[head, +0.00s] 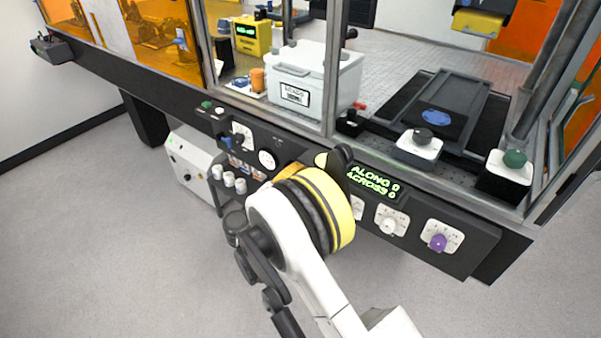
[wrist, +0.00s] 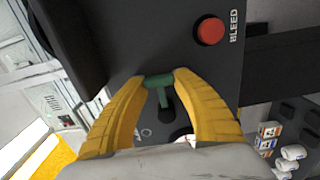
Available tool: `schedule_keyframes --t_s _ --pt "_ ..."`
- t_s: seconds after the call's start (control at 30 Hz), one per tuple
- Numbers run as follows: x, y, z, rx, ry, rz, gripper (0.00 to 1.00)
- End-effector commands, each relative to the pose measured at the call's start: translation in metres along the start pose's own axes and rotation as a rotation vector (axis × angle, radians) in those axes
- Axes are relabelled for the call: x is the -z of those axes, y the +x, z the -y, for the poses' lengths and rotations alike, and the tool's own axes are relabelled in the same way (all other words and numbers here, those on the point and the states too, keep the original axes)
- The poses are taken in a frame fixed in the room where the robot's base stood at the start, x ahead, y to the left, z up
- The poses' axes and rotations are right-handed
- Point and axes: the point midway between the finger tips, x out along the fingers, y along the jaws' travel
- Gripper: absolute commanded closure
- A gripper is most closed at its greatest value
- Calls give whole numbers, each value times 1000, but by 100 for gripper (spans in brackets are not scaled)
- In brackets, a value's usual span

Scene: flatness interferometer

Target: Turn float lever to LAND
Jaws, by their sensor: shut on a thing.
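A green T-shaped lever handle (wrist: 158,81) stands on a dark panel in the wrist view, and I take it to be the float lever. My gripper (wrist: 161,77) has its two yellow fingers closed on this handle from both sides. A dark stem and slot show just below the handle, with a pale marking beside it that I cannot read. No LAND label is legible. In the head view my own arm and wrist hide the lever, and only a bit of yellow finger shows at the console.
A red BLEED button (wrist: 209,31) sits close to the lever. The console display (head: 374,181) reads ALONG 0, ACROSS 0. Dials with a white knob (head: 390,225) and a purple knob (head: 438,242) lie to the right. White jars (head: 228,179) stand on a shelf below the console.

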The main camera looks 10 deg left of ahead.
Motion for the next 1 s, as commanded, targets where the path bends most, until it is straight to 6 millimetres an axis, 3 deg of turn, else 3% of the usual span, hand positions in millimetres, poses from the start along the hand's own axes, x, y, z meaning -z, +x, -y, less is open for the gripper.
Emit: schedule_keyframes --t_s 0.3,0.33,0.4,0.77,1.0 --pt "0 0 0 1 2 0 96" --pt "0 0 1 1 2 0 63" --pt "0 0 1 1 1 0 42" --pt "0 -3 0 1 1 -1 42" --pt "2 -45 0 1 1 -5 42"
